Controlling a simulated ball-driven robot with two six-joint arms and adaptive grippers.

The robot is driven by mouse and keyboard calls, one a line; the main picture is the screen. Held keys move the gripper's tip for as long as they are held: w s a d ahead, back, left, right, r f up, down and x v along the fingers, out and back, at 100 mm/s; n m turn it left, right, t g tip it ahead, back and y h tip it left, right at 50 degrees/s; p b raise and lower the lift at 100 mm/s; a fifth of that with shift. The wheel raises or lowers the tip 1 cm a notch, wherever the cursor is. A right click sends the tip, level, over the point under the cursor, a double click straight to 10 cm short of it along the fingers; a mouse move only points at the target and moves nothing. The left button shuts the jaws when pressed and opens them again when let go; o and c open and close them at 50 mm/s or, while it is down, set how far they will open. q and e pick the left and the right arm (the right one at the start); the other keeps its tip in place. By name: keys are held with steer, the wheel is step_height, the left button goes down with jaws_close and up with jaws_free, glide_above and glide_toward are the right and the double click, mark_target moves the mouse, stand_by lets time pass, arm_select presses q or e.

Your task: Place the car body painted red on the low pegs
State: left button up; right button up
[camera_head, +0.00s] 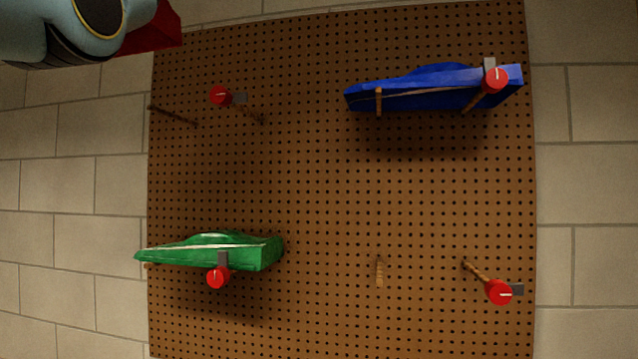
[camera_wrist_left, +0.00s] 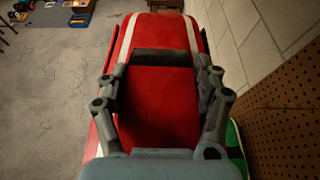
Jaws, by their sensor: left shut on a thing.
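The red car body (camera_wrist_left: 160,95) with white stripes fills the middle of the left wrist view. My left gripper (camera_wrist_left: 161,82) is shut on it, one finger on each side. In the head view a red corner of the body (camera_head: 158,28) shows at the top left, mostly hidden by my left arm and cut by the frame. At the lower right of the pegboard, two bare pegs stick out, one wooden peg (camera_head: 380,272) and another (camera_head: 476,272) beside a red round marker. The held body is apart from these pegs. My right gripper is not in view.
A blue car body (camera_head: 425,90) rests on the upper right pegs and a green one (camera_head: 255,252) on the lower left pegs. The upper left pegs (camera_head: 172,116) are bare. The pegboard (camera_head: 330,190) hangs on a block wall; its middle is clear.

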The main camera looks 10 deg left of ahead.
arm_select(q)
steer(key=shift+s+a+f+b, duration=0.1)
steer(key=shift+s+f+b, duration=0.15)
steer(key=shift+f, duration=0.35)
steer(key=shift+w+d+f+b, duration=0.25)
steer(key=shift+w+f+b, duration=0.15)
steer(key=shift+f+b, duration=0.1)
steer(key=shift+w+d+f+b, duration=0.2)
steer(key=shift+w+f+b, duration=0.2)
steer(key=shift+f, duration=0.05)
step_height(320, 180, down, 21)
steer(key=b, duration=1.9)
steer(key=shift+w+a+r+b, duration=0.15)
steer(key=shift+w+b, duration=0.15)
steer(key=shift+w, duration=0.1)
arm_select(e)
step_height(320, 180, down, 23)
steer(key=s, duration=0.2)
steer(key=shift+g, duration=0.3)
arm_select(q)
steer(key=shift+s+r, duration=0.1)
steer(key=shift+r, duration=0.05)
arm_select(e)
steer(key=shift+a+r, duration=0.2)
